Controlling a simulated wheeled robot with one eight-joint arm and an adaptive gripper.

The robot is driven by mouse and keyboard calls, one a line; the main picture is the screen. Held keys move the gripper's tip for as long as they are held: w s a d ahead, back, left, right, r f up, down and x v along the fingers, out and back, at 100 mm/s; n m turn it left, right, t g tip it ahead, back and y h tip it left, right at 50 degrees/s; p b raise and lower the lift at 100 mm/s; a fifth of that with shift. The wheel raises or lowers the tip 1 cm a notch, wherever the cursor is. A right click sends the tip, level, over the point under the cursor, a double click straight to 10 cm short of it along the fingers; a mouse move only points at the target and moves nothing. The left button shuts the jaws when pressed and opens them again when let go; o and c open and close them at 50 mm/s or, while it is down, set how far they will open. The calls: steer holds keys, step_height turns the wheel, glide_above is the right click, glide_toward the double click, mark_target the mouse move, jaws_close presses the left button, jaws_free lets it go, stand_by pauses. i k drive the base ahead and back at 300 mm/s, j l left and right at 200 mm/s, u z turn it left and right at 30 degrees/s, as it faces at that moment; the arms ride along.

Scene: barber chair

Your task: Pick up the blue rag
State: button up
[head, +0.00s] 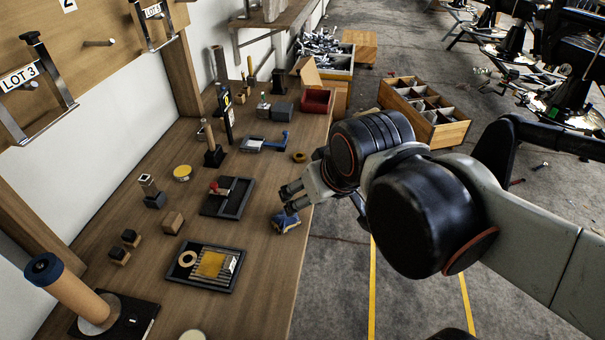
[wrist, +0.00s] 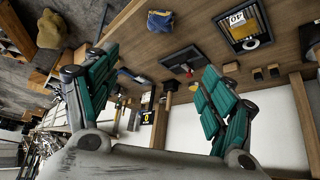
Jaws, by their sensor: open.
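The blue rag (head: 285,222) is a small crumpled cloth, blue with a yellowish patch, lying on the wooden workbench (head: 272,270) near its right edge. In the wrist view it shows at the top (wrist: 160,21), beyond the fingertips. My gripper (head: 290,196) is just above and behind the rag in the head view, close to it; whether they touch cannot be told. In the wrist view my gripper (wrist: 158,66) has its teal fingers spread wide with nothing between them. Part of the rag's far side may be hidden by the fingers.
A dark tray with a red-handled tool (head: 229,197) lies left of the rag. Another tray with a yellow piece (head: 207,265) is nearer. A tape roll (head: 300,157) and a blue-handled tool (head: 265,143) lie behind.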

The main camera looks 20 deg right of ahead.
mark_target(282, 223)
steer(key=i+l+z, duration=0.2)
steer(key=l, duration=0.25)
steer(key=i+l+z, duration=0.2)
steer(key=l, duration=0.2)
steer(key=i+z, duration=0.1)
steer(key=i, duration=0.45)
steer(key=k+u, duration=0.15)
steer(key=k, duration=0.45)
